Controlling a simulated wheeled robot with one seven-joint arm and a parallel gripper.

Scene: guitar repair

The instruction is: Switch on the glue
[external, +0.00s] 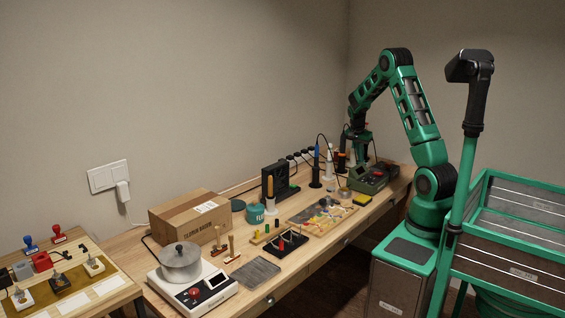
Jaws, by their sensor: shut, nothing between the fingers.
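A grey metal pot with a lid (181,262) sits on a white heater base (165,287) at the near left end of the workbench. A red knob (194,292) and a small dark panel (217,281) are on the base's front. No label reading glue can be made out, so I cannot tell for sure that this is the glue heater. My gripper (357,158) is at the far right end of the bench, above and behind a green device (370,178), well away from the pot. It is small and dark here; it looks shut and empty.
A cardboard box (180,220) stands behind the pot. Brushes, a dark mat (256,271), a teal tin (255,214) and a parts tray (322,217) crowd the bench (315,248). A side table with stamps and switches stands left. A green-framed cart (510,225) is at right.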

